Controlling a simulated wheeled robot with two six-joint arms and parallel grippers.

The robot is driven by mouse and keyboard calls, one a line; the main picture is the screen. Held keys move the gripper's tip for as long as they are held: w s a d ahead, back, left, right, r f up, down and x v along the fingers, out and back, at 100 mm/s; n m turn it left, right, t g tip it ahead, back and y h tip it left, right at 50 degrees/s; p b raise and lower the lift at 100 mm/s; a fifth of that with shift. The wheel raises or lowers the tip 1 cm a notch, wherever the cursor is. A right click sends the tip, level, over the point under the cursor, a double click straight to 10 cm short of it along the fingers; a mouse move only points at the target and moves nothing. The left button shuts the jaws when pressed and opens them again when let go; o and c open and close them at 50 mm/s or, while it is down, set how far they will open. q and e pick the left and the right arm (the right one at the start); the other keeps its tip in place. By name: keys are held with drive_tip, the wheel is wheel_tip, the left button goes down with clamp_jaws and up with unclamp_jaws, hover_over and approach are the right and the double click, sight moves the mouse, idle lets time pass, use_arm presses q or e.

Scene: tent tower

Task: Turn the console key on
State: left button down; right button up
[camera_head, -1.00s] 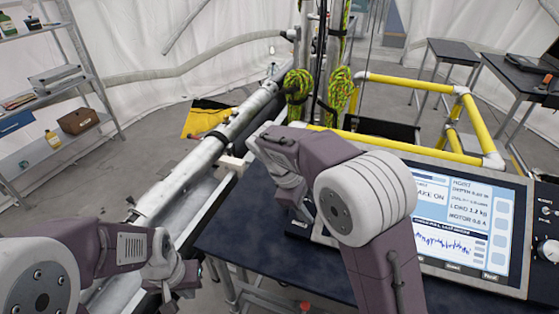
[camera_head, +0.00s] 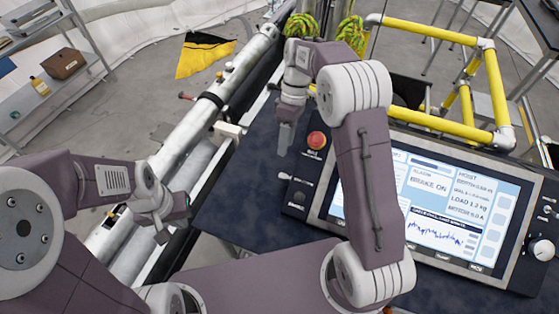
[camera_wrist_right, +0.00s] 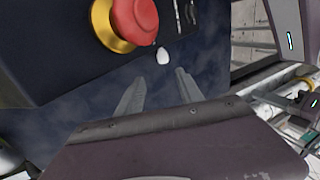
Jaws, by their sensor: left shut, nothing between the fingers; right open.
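The console (camera_head: 320,205) stands at the right with its lit screen (camera_head: 440,205) reading "BRAKE ON". A red mushroom button (camera_head: 317,140) is at its upper left corner; it also shows in the right wrist view (camera_wrist_right: 135,18) on a gold collar. A small dark fitting (camera_head: 298,197) on the left strip may be the key; I cannot tell. My right gripper (camera_head: 287,138) points down just left of the red button, apart from it. In the right wrist view its fingers (camera_wrist_right: 158,92) are open and empty, with a small white knob (camera_wrist_right: 162,56) beyond them. My left gripper (camera_head: 166,222) is shut and empty, away from the console.
A long metal tube (camera_head: 215,100) on a rail runs left of the console. Yellow railing (camera_head: 440,122) stands behind it. Green rope coils (camera_head: 301,26) hang at the back. Dark tabletop (camera_head: 262,205) is clear left of the screen. A shelf (camera_head: 50,90) stands at far left.

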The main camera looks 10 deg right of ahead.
sight(283, 176)
drive_tip(key=x, duration=0.2)
drive_tip(key=p+x, duration=0.1)
drive_tip(key=x, duration=0.5)
drive_tip(key=shift+s+d, duration=0.1)
drive_tip(key=shift+s, duration=0.3)
drive_tip(key=shift+s+f, duration=0.2)
drive_tip(key=shift+f, duration=0.1)
drive_tip(key=shift+s, duration=0.2)
drive_tip(key=shift+w+f, duration=0.1)
drive_tip(key=shift+w, duration=0.05)
clamp_jaws()
use_arm(q)
drive_tip(key=shift+s+d+r, duration=0.1)
drive_tip(key=shift+s+r, duration=0.45)
